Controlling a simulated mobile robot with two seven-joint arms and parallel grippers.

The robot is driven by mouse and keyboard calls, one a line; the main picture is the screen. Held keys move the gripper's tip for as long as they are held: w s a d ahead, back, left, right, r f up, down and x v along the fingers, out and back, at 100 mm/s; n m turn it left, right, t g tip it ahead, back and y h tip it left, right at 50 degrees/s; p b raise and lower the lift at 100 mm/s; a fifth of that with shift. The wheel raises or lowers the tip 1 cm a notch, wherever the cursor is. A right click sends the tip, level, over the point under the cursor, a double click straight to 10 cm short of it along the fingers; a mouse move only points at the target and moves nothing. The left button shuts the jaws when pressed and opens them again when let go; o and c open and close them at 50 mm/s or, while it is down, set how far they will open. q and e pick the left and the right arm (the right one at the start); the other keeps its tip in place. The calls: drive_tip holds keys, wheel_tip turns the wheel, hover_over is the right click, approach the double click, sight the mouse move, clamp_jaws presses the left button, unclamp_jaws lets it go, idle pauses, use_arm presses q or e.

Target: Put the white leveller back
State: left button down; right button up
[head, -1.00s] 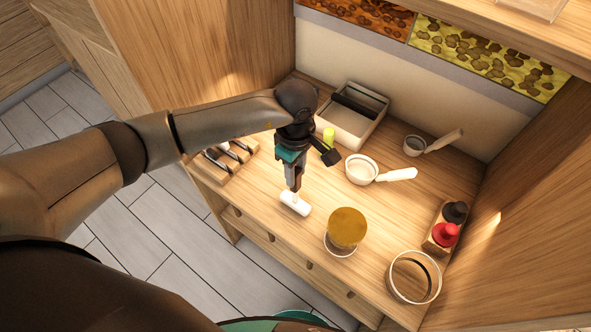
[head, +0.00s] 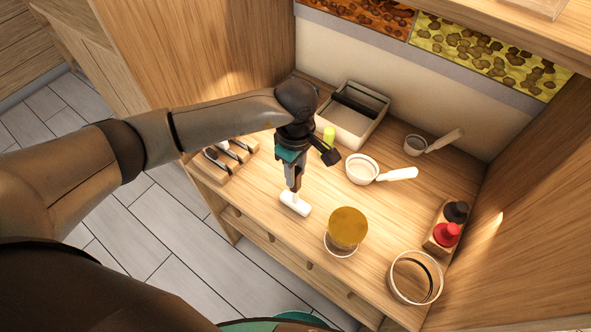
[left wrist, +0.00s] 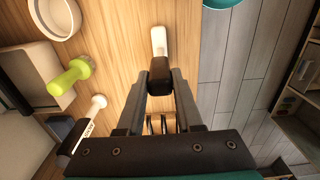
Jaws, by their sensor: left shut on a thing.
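The white leveller (head: 295,204) is a short pale bar at the tip of my left gripper (head: 294,188), over the front left part of the wooden worktop (head: 297,241). A wooden rack (head: 222,177) with dark slots and tools stands at the worktop's left end, partly behind my arm. My right gripper is not in view.
A jar with a gold lid (head: 347,227) stands right of the leveller. Behind are a white handled cup (head: 361,169), a grey tray (head: 375,127) and a green object (head: 329,137). A round ring (head: 415,278) and red and black bottles (head: 446,234) stand at right.

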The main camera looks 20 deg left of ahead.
use_arm(q)
drive_tip(key=shift+f, duration=0.15)
drive_tip(key=c, duration=0.5)
unclamp_jaws()
wheel_tip(320, 180, up, 15)
drive_tip(key=b, duration=0.1)
drive_tip(key=shift+r, duration=0.2)
idle(0.4)
